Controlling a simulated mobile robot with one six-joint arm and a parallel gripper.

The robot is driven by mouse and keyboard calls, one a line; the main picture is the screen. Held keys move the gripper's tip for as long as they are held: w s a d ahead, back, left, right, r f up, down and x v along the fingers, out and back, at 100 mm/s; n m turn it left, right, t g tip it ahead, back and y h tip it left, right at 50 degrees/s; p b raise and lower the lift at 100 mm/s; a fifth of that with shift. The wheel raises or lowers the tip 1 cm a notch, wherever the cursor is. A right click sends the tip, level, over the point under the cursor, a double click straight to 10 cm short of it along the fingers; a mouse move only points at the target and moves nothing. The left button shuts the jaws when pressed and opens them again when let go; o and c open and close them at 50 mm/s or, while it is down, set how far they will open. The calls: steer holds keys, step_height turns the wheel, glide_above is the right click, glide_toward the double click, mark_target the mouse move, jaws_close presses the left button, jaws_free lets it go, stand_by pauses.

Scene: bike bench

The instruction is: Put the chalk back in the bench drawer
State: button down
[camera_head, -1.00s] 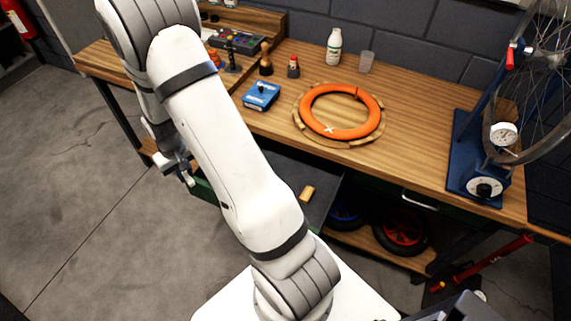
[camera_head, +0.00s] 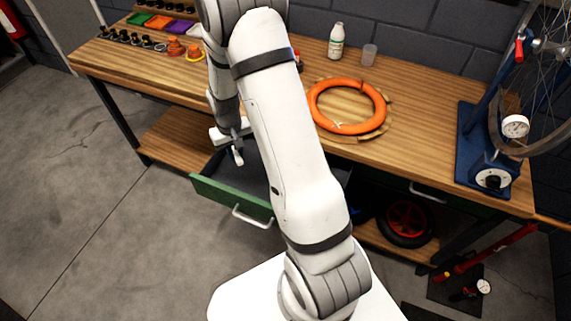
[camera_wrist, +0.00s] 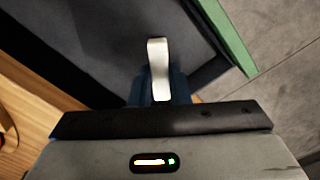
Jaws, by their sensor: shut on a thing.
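The chalk (camera_wrist: 158,66) is a pale, slim stick, standing out from the jaws in the wrist view. It shows as a small white piece in the head view (camera_head: 238,158). My gripper (camera_head: 233,147) is shut on it; the blue fingers (camera_wrist: 161,92) show at its base. The bench drawer (camera_head: 232,198) is pulled open, with a green front and a pale handle. Its dark interior (camera_wrist: 110,40) lies behind the chalk in the wrist view. The gripper is over the drawer's left end, with the chalk's height above the floor unclear. My arm hides much of the drawer.
The wooden bench top (camera_head: 430,125) holds an orange ring (camera_head: 347,107), a white bottle (camera_head: 336,41) and a clear cup (camera_head: 369,55). A blue wheel stand (camera_head: 484,150) is at the right. The floor left of the drawer is clear.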

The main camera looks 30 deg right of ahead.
steer(key=shift+d+f+b, duration=0.1)
steer(key=shift+f+b, duration=0.2)
steer(key=shift+b, duration=0.15)
steer(key=d+f+n+b, duration=0.6)
steer(key=d+b, duration=0.5)
steer(key=b, duration=0.9)
steer(key=shift+n, duration=0.8)
steer(key=f, duration=0.6)
steer(key=f+b, duration=0.1)
steer(key=f, duration=0.2)
steer(key=shift+s+a, duration=0.1)
steer(key=shift+s, duration=0.25)
steer(key=shift+r, duration=0.1)
steer(key=c, duration=1.8)
jaws_free()
steer(key=shift+f, duration=0.2)
steer(key=o, duration=0.4)
steer(key=shift+s, duration=0.1)
steer(key=shift+o, duration=0.2)
steer(key=shift+r, duration=0.1)
